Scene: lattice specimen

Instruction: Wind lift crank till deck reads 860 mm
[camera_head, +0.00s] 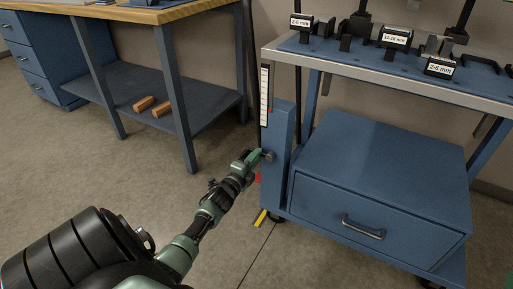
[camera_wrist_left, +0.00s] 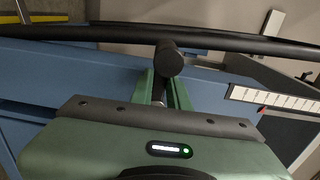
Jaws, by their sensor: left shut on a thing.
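My left gripper (camera_head: 258,157) reaches in from the lower left to the blue lift column (camera_head: 277,140) of the cart. It is shut on the dark crank handle (camera_head: 269,156). In the left wrist view the handle's round black end (camera_wrist_left: 168,60) sits between the green fingers (camera_wrist_left: 163,88). The white height scale (camera_head: 264,95) stands upright on the column above the gripper. It also shows in the left wrist view (camera_wrist_left: 275,98), with a small red mark beside it; its figures are too small to read. The deck (camera_head: 350,54) is the cart's blue top with a pale edge. My right gripper is not in view.
Labelled dark blocks (camera_head: 397,38) stand on the deck. A blue drawer cabinet (camera_head: 375,185) sits below it. A yellow piece (camera_head: 260,217) is low by the cart's wheel. A workbench (camera_head: 140,13) stands at the back left, with two orange-brown blocks on its shelf. Floor between is clear.

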